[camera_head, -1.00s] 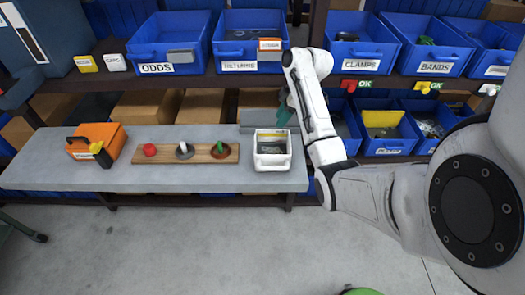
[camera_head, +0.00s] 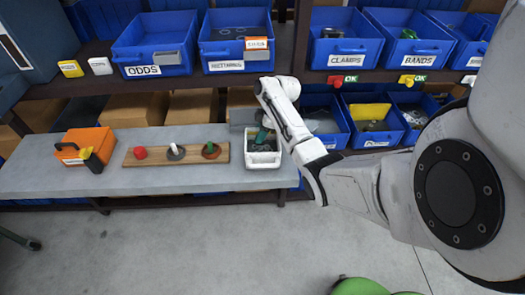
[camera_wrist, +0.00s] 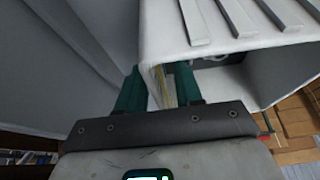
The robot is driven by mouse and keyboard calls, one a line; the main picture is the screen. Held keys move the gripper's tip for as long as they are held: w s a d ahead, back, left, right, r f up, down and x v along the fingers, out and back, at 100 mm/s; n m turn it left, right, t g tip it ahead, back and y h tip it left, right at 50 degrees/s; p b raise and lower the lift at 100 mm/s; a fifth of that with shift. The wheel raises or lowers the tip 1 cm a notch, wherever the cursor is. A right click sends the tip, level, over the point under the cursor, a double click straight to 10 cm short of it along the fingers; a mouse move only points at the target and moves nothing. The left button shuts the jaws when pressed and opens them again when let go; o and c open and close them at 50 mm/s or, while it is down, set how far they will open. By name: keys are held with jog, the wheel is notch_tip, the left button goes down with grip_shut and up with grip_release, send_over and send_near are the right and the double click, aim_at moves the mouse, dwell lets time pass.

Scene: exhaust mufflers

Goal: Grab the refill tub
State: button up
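The refill tub is a white open bin (camera_head: 263,160) at the right end of the grey bench, with dark contents. My gripper (camera_head: 265,133) is low at its back right part in the head view, and the arm hides some of that side. In the wrist view the tub (camera_wrist: 205,62) is close and large, with ribs on one face. The green fingers of my gripper (camera_wrist: 160,88) reach to its wall, one on either side of the wall's edge. A narrow gap shows between them, so they look open; firm contact cannot be made out.
A wooden board (camera_head: 133,159) with red, grey and green-topped pieces lies left of the tub. An orange case (camera_head: 84,143) stands further left. Blue bins (camera_head: 235,40) fill the shelf above. A grey box (camera_head: 242,112) is behind the tub.

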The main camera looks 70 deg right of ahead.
grip_shut()
jog(key=shift+r, duration=0.1)
dwell(0.7)
